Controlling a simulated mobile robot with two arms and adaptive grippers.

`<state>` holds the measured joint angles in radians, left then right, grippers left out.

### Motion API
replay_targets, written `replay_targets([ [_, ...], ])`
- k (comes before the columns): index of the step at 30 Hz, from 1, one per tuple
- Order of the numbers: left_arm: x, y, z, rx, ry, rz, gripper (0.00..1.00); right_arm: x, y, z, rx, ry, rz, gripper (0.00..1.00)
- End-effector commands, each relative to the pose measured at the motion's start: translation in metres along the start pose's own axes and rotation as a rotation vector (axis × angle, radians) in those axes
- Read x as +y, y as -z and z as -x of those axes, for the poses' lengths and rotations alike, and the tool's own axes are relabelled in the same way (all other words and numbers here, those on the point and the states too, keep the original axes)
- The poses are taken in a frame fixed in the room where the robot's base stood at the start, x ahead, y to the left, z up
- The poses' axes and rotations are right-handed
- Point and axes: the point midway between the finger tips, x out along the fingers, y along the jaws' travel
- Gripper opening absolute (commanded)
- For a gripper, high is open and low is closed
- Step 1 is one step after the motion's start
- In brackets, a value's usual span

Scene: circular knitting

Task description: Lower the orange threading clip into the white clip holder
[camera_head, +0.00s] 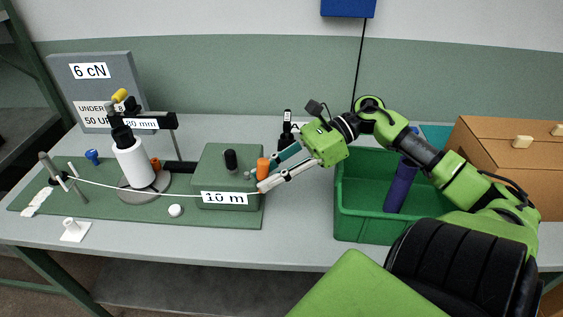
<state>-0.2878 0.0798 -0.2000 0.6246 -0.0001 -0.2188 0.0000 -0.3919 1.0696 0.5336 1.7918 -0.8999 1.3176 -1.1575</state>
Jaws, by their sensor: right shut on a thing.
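My right gripper (258,181) is at the right end of the green box labelled 10 m. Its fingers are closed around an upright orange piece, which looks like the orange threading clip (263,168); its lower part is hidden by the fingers. A pale yarn (170,190) runs from the left posts to the fingertips. A small white piece with a flat base and short upright tube (72,228), apparently the white clip holder, sits at the table's front left, far from the gripper. My left gripper is not in view.
The green box (225,160) has a black knob. A green bin (365,225) stands right, beside cardboard boxes (505,150).

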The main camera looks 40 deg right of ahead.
Motion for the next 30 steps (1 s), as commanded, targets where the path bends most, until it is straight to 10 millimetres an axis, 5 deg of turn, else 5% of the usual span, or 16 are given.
replay_targets([
  [18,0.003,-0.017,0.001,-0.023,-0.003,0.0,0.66,0.069,-0.021,-0.135,-0.021,0.192,-0.077,0.04],
  [30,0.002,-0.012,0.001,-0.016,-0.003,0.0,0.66,0.065,-0.024,-0.132,-0.034,0.204,-0.073,0.04],
])
